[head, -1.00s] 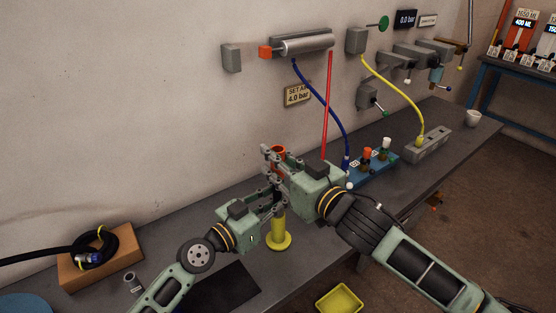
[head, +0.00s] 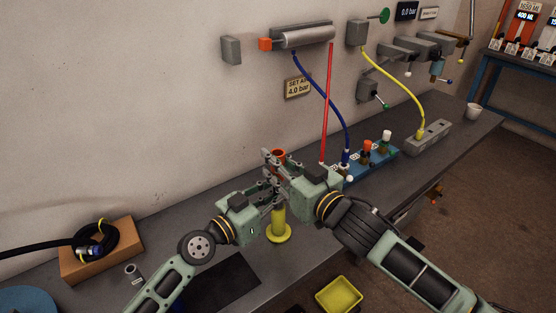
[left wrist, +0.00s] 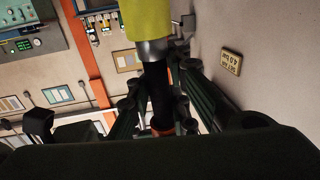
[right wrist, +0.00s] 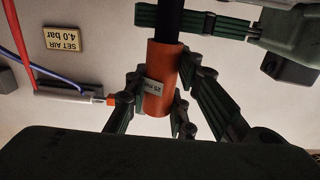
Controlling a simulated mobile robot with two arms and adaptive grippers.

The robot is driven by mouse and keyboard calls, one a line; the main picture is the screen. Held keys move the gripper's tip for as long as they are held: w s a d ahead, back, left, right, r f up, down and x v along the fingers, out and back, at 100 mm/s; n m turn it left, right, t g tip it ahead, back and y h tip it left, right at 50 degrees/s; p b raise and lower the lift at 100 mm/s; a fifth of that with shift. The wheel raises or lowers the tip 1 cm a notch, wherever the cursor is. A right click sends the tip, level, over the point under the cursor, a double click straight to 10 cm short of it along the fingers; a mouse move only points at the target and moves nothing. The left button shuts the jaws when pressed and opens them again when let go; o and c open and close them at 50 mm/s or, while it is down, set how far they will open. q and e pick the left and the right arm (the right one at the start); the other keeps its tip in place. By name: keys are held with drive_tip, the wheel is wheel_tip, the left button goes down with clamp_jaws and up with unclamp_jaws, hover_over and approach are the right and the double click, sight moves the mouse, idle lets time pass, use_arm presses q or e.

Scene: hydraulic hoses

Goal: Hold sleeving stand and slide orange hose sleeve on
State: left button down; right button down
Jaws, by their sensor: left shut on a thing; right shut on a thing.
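The sleeving stand has a round yellow base and post (head: 279,225), standing upright on the bench. A black rod or hose (left wrist: 153,80) rises from its silver collar. My left gripper (head: 272,190) is shut on this black part, just above the collar; it also shows in the left wrist view (left wrist: 160,90). The orange sleeve (right wrist: 161,78), labelled 25 mm, is around the black part above my left gripper. Its open top shows in the head view (head: 279,154). My right gripper (right wrist: 163,72) is shut on the sleeve. The two grippers are close together, one above the other.
A wooden block with a coiled black hose (head: 97,240) sits at the left. A blue manifold (head: 372,165) with coloured caps is right of my grippers. Red and blue hoses hang behind. A yellow tray (head: 339,295) is below the bench front. A mug (head: 474,111) stands far right.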

use_arm(q)
drive_tip(key=shift+f, duration=0.2)
drive_tip(key=c, duration=1.5)
unclamp_jaws()
drive_tip(key=shift+r, duration=0.15)
drive_tip(key=shift+c, duration=0.2)
drive_tip(key=shift+s+a, duration=0.3)
drive_tip(key=shift+a, duration=0.05)
drive_tip(key=v, duration=1.1)
drive_tip(key=s+d+f+m+g, duration=0.3)
drive_tip(key=s+d+f+m, duration=0.1)
drive_tip(key=s+d+f, duration=0.3)
drive_tip(key=s+d+f+m+g, duration=0.3)
drive_tip(key=s+d+f+m, duration=0.2)
drive_tip(key=s, duration=0.7)
drive_tip(key=shift+d+f+g+y, duration=0.3)
drive_tip(key=shift+d+f, duration=0.65)
drive_tip(key=shift+f, duration=0.75)
